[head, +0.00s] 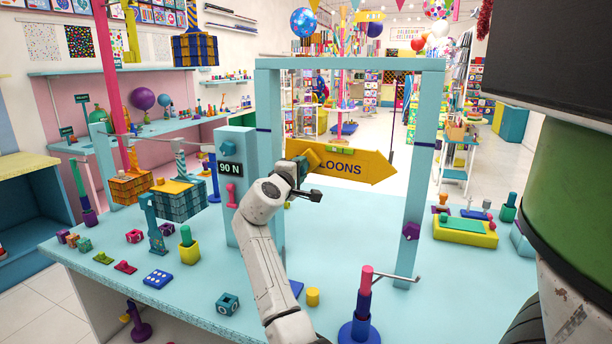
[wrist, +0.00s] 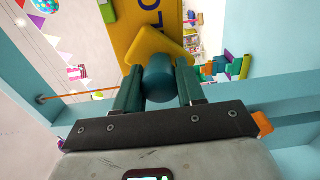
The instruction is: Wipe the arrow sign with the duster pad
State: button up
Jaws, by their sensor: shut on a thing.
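The arrow sign (head: 350,163) is an orange-yellow plate pointing right, hanging inside a light-blue frame. The letters "LOONS" show; its left part is hidden behind my arm and gripper. My gripper (head: 303,172) is at the sign's left part. In the wrist view my gripper (wrist: 158,88) is shut on the teal round handle (wrist: 158,80) of the duster pad. The yellow duster pad (wrist: 156,48) lies beyond the handle, in front of the sign (wrist: 140,15). I cannot tell whether pad and sign touch.
The light-blue frame (head: 428,170) stands around the sign on the light-blue table (head: 390,300). A post with a "90 N" display (head: 230,169) is left of my arm. A blue stand with a peg (head: 361,315) is at the front. Small blocks lie left.

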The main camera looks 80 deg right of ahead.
jog(key=shift+w+d, duration=0.15)
jog(key=shift+w, duration=0.25)
jog(key=shift+w+a+p, duration=0.2)
jog(key=shift+a+p, duration=0.1)
jog(key=shift+a, duration=1.2)
jog(key=shift+w+a+p, duration=0.15)
jog(key=shift+a+p, duration=0.15)
jog(key=shift+a, duration=1.15)
jog(key=shift+a, duration=0.15)
jog(key=a, duration=0.2)
jog(key=shift+w+a, duration=0.15)
jog(key=shift+a, duration=0.2)
